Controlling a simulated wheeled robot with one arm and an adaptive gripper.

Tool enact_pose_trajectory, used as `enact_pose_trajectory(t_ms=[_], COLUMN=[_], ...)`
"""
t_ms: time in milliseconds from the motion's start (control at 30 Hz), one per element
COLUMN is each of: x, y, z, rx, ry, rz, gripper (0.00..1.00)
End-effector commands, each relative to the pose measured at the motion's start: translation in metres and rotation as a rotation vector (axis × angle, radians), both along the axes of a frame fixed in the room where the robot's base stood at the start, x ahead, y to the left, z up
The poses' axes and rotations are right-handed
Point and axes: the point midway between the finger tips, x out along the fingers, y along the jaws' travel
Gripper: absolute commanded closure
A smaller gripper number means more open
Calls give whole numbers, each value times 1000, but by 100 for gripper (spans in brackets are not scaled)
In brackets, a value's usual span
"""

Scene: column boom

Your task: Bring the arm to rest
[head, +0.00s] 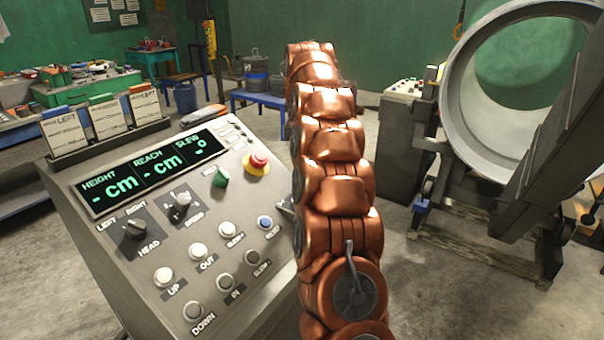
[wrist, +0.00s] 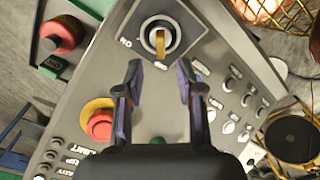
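My copper-coloured arm (head: 335,150) stands upright in the middle of the head view, in front of the right edge of the grey control console (head: 150,230). My gripper cannot be made out in the head view. In the wrist view my gripper (wrist: 159,75) is open, with its two fingers apart and nothing between them. Past the fingertips is a round switch with a yellow key or lever (wrist: 160,41) on a grey panel (wrist: 110,60). A red button on a yellow ring (wrist: 100,124) is left of the fingers. Whether the fingers touch the panel cannot be told.
The console has a green-lit display (head: 150,170), a red stop button (head: 258,161) and several knobs. A large metal ring (head: 455,110) on a stand is at right. A blue bench (head: 258,100) stands behind. A red button on a green box (wrist: 62,36) shows in the wrist view.

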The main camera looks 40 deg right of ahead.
Motion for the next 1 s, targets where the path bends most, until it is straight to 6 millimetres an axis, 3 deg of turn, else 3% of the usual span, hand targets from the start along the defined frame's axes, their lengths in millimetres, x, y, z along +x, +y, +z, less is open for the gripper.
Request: enact_pose_trajectory(t_ms=[767, 1000], x=[-1, -15], y=[3, 41], z=[4, 14], rx=[2, 15], ry=[3, 12], rz=[-2, -62], gripper=[62, 62])
